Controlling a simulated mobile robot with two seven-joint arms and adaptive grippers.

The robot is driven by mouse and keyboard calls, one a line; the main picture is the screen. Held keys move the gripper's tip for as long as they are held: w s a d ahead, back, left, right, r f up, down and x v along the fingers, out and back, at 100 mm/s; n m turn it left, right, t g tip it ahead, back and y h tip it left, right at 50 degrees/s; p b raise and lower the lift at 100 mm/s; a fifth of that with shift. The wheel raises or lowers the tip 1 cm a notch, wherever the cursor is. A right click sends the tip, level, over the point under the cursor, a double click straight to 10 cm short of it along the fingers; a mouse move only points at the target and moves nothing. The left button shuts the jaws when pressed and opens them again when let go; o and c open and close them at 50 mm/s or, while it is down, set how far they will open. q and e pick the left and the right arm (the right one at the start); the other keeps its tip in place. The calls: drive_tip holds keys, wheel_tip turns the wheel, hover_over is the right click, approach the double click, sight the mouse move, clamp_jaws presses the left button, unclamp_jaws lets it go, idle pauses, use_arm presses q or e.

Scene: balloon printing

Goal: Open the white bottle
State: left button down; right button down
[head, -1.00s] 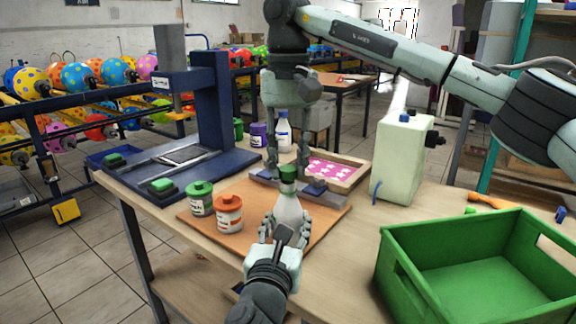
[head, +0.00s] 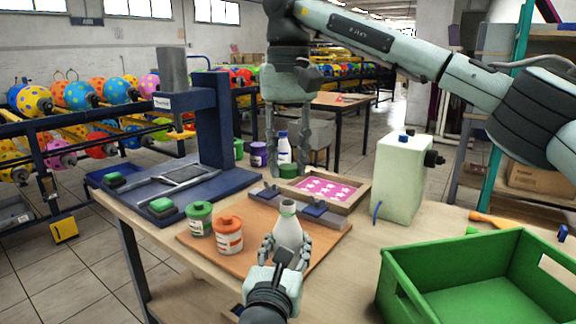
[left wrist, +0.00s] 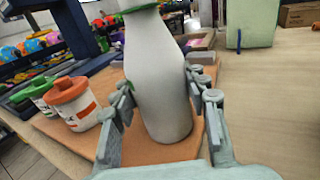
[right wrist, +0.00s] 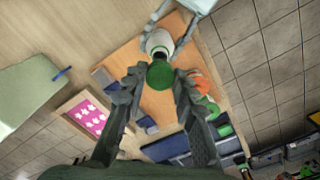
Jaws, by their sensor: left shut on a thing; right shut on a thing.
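The white bottle (head: 288,231) stands upright on the orange-brown mat (head: 262,262), its neck open at the top. My left gripper (head: 285,250) is shut around its body; the bottle fills the space between the fingers in the left wrist view (left wrist: 160,85). The green cap (head: 288,171) is off the bottle, between the fingertips of my right gripper (head: 288,172), above and a little behind the neck. In the right wrist view the cap (right wrist: 160,75) sits between the fingers, with the bottle's mouth (right wrist: 158,45) beyond it.
A green-lidded jar (head: 199,219) and an orange-lidded jar (head: 229,235) stand left of the bottle. A framed pink print (head: 322,188) lies behind it. A green crate (head: 480,280) is at the right, a pale green machine (head: 401,178) behind it, and a blue press (head: 212,130) at the left.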

use_arm(q)
drive_tip(key=c, duration=0.7)
unclamp_jaws()
